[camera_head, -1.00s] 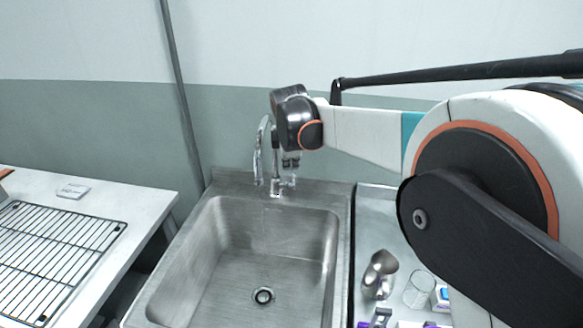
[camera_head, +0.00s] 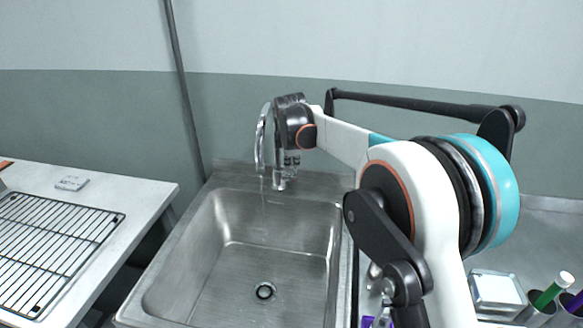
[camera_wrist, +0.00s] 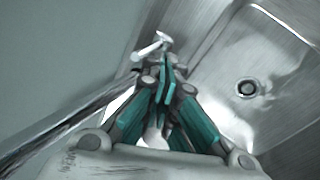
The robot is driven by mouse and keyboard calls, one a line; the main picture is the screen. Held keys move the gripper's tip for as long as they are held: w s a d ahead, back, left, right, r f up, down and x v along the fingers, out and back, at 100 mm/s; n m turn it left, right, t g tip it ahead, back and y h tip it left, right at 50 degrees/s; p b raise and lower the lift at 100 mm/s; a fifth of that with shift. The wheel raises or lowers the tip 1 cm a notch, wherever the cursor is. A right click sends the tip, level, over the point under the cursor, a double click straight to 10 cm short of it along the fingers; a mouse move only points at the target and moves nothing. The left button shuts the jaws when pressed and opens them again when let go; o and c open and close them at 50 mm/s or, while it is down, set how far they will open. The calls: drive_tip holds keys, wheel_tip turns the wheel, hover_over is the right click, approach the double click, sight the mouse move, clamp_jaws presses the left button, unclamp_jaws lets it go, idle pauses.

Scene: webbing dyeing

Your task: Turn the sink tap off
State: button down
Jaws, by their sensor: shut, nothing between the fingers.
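The chrome sink tap (camera_head: 261,140) stands at the back edge of the steel sink (camera_head: 225,222), with its curved spout over the basin. A thin, faint stream seems to fall from the spout. My gripper (camera_head: 291,160) is just right of the tap, above its base, partly hidden behind my wrist. In the wrist view my gripper (camera_wrist: 165,85) has its teal fingers closed together and empty. A light metal tap lever (camera_wrist: 150,47) shows just beyond the fingertips. I cannot tell whether they touch it.
The drain (camera_head: 264,291) is in the bare basin. A white table with a wire rack (camera_head: 50,245) stands at left. At right a counter holds a white box (camera_head: 497,290) and cups with pens (camera_head: 540,305). The wall is close behind the tap.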

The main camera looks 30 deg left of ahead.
drive_tip(key=shift+w+a, duration=0.1)
drive_tip(key=shift+w, duration=0.05)
drive_tip(key=w+p, duration=0.1)
drive_tip(key=w+a+r+p, duration=0.1)
drive_tip(key=shift+w+p, duration=0.2)
drive_tip(key=shift+p, duration=0.15)
drive_tip(key=shift+d, duration=0.1)
idle(0.4)
